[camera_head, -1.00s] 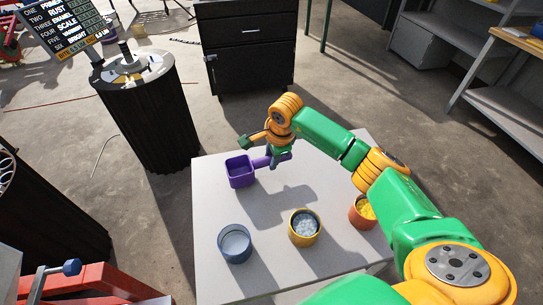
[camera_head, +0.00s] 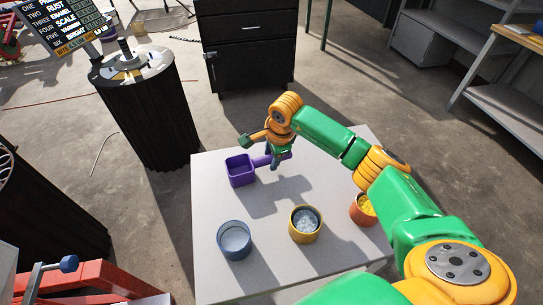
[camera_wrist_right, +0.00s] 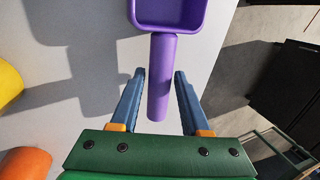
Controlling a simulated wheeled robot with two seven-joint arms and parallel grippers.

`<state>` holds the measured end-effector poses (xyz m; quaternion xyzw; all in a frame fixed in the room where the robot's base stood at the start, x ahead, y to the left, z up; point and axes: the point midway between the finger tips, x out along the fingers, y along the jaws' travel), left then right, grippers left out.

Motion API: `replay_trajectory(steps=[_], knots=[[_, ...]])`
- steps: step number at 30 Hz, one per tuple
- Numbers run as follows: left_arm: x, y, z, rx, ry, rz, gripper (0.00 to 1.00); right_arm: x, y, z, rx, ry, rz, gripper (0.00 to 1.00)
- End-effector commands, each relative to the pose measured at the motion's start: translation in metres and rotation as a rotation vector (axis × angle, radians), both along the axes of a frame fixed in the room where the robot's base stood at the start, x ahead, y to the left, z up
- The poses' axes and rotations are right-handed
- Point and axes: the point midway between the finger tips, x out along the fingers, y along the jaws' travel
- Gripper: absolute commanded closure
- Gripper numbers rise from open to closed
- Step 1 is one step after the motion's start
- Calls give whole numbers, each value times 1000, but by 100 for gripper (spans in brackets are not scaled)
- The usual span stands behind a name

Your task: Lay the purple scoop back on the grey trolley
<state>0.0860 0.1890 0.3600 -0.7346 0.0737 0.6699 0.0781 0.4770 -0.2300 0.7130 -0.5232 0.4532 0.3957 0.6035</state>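The purple scoop (camera_head: 240,171) is at the far left part of the grey trolley top (camera_head: 205,215), its square bowl to the left and its handle to the right. In the right wrist view its handle (camera_wrist_right: 161,80) lies between the two blue fingers of my right gripper (camera_wrist_right: 158,90), with a gap on each side. In the head view my right gripper (camera_head: 276,158) is at the handle end, partly hidden by its own arm. I cannot tell exactly how closely the scoop rests on the top. My left gripper is not in view.
A blue pot (camera_head: 235,240), a yellow pot with pale contents (camera_head: 304,225) and an orange pot with yellow contents (camera_head: 363,209) stand along the near side. A black ribbed drum (camera_head: 150,120) stands left of the trolley. A dark cabinet (camera_head: 247,50) stands behind it.

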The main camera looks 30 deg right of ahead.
Motion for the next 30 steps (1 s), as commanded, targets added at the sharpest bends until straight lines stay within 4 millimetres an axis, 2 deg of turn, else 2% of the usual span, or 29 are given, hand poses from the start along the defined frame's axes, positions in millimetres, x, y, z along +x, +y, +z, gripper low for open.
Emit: replay_trajectory(steps=[1,2,11,19,22,26,28,30], knots=[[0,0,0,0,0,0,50,0,0,0,0,0,0,38],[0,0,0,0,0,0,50,0,0,0,0,0,0,32],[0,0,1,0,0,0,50,0,0,3,0,0,1,32],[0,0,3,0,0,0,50,-14,-1,54,-1,-4,1,32],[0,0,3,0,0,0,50,-18,0,65,-1,-2,1,32],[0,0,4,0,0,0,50,-20,0,69,-1,0,-1,32],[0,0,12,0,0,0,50,-20,0,77,0,0,-1,32],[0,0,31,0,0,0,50,-20,0,96,0,0,0,32]])
